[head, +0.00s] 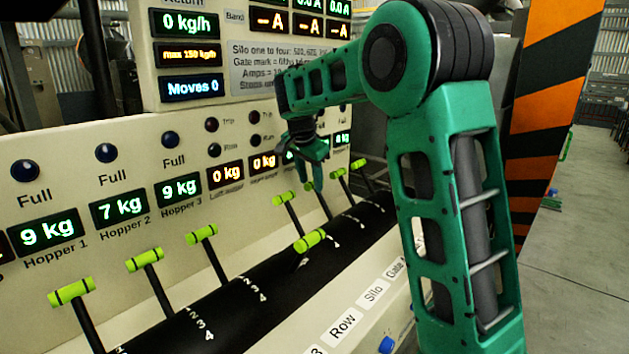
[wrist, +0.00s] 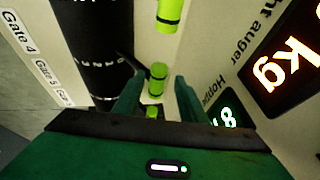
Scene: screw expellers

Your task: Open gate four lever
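A row of levers with lime green handles stands along a black drum (head: 215,310). My gripper (head: 311,176) hangs over the far half of this row in the head view. In the wrist view its two green fingers are apart and the gripper (wrist: 157,80) is empty. A green handle (wrist: 157,78) shows between the fingertips; I cannot tell whether it is between them or beyond them.
One lever (head: 309,240) leans forward, out of line with the near levers (head: 144,259). A sloped cream panel with displays (head: 121,209) and lamps rises behind the levers. An orange and black striped post (head: 540,90) stands right of my arm.

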